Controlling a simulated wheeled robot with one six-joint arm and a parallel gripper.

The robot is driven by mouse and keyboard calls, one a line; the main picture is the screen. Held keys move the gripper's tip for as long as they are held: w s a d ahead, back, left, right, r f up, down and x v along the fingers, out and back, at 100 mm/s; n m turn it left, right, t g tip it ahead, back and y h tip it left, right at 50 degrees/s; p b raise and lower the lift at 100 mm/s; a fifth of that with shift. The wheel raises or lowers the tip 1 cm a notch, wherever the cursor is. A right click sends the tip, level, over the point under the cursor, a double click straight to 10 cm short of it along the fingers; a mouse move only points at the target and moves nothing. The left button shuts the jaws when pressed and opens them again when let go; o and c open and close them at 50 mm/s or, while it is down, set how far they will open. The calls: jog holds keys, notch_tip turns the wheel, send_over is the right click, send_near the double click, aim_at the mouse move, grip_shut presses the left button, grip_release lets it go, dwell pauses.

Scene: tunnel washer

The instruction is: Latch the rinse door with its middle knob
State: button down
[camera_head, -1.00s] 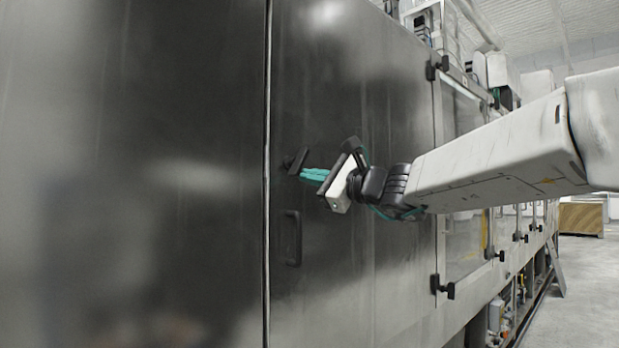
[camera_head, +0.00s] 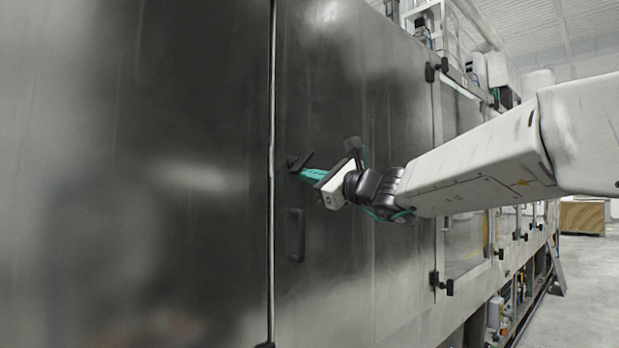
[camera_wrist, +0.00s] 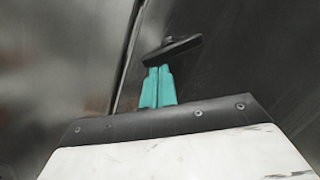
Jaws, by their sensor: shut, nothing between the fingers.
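The rinse door (camera_head: 350,270) is a dark steel panel that looks closed, its left edge at a vertical seam. Its middle knob (camera_head: 301,161) is a black T-shaped handle near that seam, and it sits tilted. In the wrist view the knob (camera_wrist: 172,47) is just beyond my fingertips, its bar slanting up to the right. My gripper (camera_head: 306,174) has teal fingers, shut together and empty, with the tips at the knob's lower side. In the wrist view my gripper (camera_wrist: 158,72) seems to touch or nearly touch the bar; I cannot tell which.
A black pull handle (camera_head: 296,235) is on the door below the knob. A plain steel panel (camera_head: 130,180) fills the left. Windowed doors with black knobs (camera_head: 441,284) run along the machine to the right.

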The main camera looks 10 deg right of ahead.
jog(key=shift+s+a+r+m, duration=0.1)
jog(key=shift+r+m, duration=0.05)
jog(key=shift+m, duration=0.15)
jog(key=shift+s+a+m+t, duration=0.15)
jog(key=shift+m+t, duration=0.15)
jog(key=shift+m, duration=0.4)
jog(key=shift+s+a+r+m+t+h, duration=0.15)
jog(key=shift+m+t+h, duration=0.1)
jog(key=shift+m, duration=0.55)
jog(key=shift+a+m+t+h, duration=0.15)
jog(key=shift+m+h, duration=0.1)
jog(key=shift+m, duration=0.55)
jog(key=shift+s+a+r, duration=0.15)
jog(key=shift+s+a, duration=0.05)
jog(key=shift+a, duration=0.05)
dwell(2.4)
dwell(0.9)
